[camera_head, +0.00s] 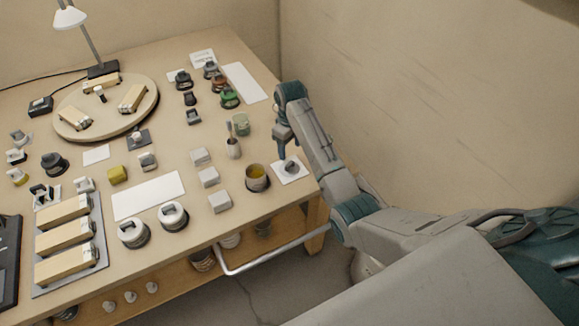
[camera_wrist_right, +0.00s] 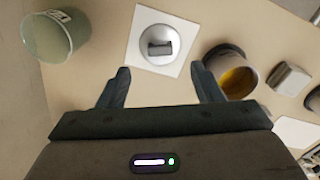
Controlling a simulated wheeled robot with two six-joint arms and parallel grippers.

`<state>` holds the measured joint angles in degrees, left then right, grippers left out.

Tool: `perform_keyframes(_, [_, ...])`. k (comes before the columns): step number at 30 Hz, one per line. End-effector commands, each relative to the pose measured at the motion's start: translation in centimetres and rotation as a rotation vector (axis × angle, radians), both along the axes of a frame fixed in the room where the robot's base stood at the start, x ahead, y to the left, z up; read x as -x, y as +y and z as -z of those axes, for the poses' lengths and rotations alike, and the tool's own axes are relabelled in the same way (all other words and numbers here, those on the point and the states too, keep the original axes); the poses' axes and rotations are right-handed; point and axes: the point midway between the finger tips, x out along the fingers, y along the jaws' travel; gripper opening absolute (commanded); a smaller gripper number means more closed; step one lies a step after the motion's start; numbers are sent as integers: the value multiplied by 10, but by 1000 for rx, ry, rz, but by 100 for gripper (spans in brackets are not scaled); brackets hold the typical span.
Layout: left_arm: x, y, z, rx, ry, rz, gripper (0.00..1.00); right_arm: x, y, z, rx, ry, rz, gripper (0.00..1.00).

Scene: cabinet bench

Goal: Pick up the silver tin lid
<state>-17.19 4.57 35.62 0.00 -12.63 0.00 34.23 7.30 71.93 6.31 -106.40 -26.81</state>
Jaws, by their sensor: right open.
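The silver tin lid (camera_head: 291,166) lies on a white square card near the right edge of the bench. In the right wrist view the lid (camera_wrist_right: 159,44) is a round silver disc with a dark grey block-shaped knob on top. My right gripper (camera_head: 282,149) is above and just beside the lid in the head view. In the right wrist view its two fingers (camera_wrist_right: 160,85) are apart with nothing between them, and the lid lies beyond the fingertips. My left gripper is not in view.
The white card (camera_head: 279,178) is under the lid. A tin with yellow contents (camera_head: 257,178) stands close to the left of it, and a pale green jar (camera_head: 241,124) stands behind. Grey blocks (camera_head: 208,177) are further left. A wall rises at the right.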

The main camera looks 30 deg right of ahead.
Motion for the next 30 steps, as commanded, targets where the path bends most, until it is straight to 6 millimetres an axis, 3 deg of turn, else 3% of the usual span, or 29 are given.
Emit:
perform_keyframes(18, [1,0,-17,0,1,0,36,-1,2,70,0,0,0,60])
perform_keyframes(26, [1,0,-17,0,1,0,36,-2,2,75,0,-2,0,60])
perform_keyframes(30, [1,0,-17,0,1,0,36,-2,1,74,0,-2,0,36])
